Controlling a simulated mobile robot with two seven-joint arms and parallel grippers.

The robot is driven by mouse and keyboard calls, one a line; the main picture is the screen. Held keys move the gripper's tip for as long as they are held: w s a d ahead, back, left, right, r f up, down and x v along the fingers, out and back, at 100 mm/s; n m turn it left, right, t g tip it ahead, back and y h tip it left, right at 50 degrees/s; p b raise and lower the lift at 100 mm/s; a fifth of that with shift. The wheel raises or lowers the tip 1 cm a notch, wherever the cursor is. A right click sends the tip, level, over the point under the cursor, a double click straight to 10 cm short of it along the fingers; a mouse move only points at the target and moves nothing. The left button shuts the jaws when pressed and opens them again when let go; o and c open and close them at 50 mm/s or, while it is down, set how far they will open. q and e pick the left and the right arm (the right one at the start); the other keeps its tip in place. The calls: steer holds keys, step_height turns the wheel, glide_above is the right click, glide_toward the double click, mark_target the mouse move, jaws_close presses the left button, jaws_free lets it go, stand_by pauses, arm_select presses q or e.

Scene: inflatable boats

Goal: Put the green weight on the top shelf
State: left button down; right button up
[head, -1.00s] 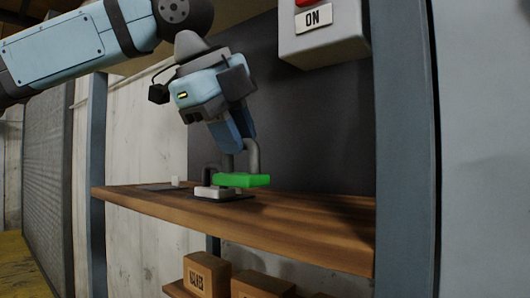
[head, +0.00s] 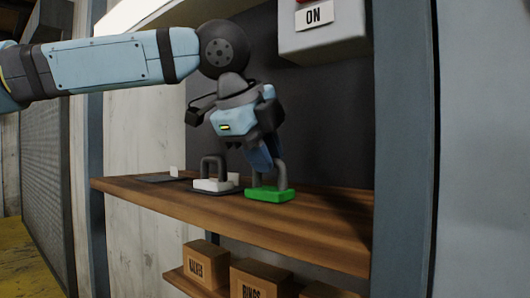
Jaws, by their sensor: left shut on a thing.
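The green weight (head: 270,195) has a flat green base and a grey loop handle. It is at the wooden top shelf (head: 230,212), right of a white weight (head: 213,185) of the same shape. Its base looks level and at or very near the shelf surface; I cannot tell for sure whether it bears on it. My left gripper (head: 270,160) points down and is shut on the green weight's handle, hiding part of it. My right gripper is not in view.
The white weight stands on a dark mat, with another dark mat (head: 163,178) to the left. A box with an ON sign (head: 318,28) hangs above. A lower shelf holds cardboard boxes (head: 205,262). A blue-grey post (head: 405,150) bounds the right; the shelf right of the green weight is clear.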

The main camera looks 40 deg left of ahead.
arm_select(q)
steer(key=c, duration=1.1)
jaws_free()
steer(key=shift+d+f, duration=0.1)
steer(key=shift+o, duration=0.2)
steer(key=shift+r, duration=0.2)
steer(key=b+v, duration=0.1)
steer(key=v, duration=1.1)
steer(key=shift+f, duration=0.1)
